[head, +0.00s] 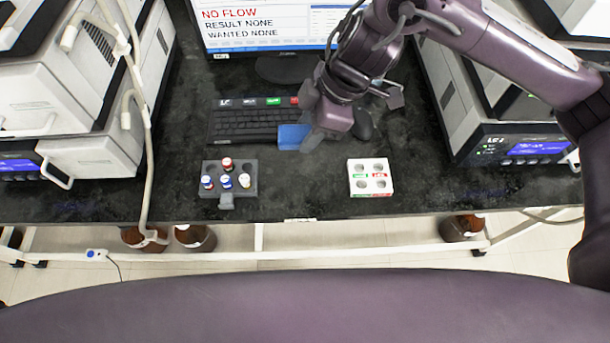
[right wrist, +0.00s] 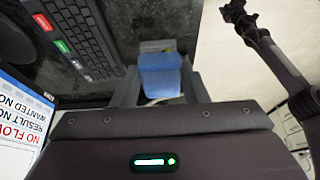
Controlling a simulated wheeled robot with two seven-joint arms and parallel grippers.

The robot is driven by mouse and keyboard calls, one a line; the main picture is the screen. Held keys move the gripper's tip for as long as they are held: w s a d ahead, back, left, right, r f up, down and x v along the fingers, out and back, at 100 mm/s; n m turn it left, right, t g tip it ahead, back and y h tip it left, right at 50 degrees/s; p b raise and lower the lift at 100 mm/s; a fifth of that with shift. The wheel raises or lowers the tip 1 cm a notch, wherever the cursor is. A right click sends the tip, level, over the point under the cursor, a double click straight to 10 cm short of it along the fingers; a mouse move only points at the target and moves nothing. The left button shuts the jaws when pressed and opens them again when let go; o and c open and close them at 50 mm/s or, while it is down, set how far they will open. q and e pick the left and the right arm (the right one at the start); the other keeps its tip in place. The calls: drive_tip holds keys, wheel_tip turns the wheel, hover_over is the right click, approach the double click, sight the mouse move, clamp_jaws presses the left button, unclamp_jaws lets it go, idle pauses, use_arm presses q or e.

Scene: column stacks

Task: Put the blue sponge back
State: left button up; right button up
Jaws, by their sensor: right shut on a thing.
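The blue sponge (head: 293,137) is a small blue block in front of the keyboard's right end, at the tip of my right gripper (head: 318,138). In the right wrist view the sponge (right wrist: 160,75) sits between the two fingers of my right gripper (right wrist: 158,92), which is shut on it. The gripper hides part of the sponge in the head view. I cannot tell whether the sponge touches the bench. My left gripper is not in view.
A dark keyboard (head: 243,123) lies below the monitor (head: 270,25). A grey rack (head: 247,167) with several capped vials stands front left, a white rack (head: 356,181) front right. White instruments (head: 60,90) flank the dark bench (head: 300,207). A dark mouse (head: 363,124) lies beside my right gripper.

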drive_tip(key=b, duration=0.2)
hover_over(302, 181)
drive_tip(key=d, duration=0.1)
drive_tip(key=f, duration=1)
drive_tip(key=shift+d+f, duration=0.2)
drive_tip(key=shift+f, duration=2.9)
drive_tip(key=shift+f, duration=0.1)
drive_tip(key=o, duration=0.9)
drive_tip(key=shift+o, duration=0.2)
drive_tip(key=p+v, duration=0.1)
drive_tip(key=v, duration=1.1)
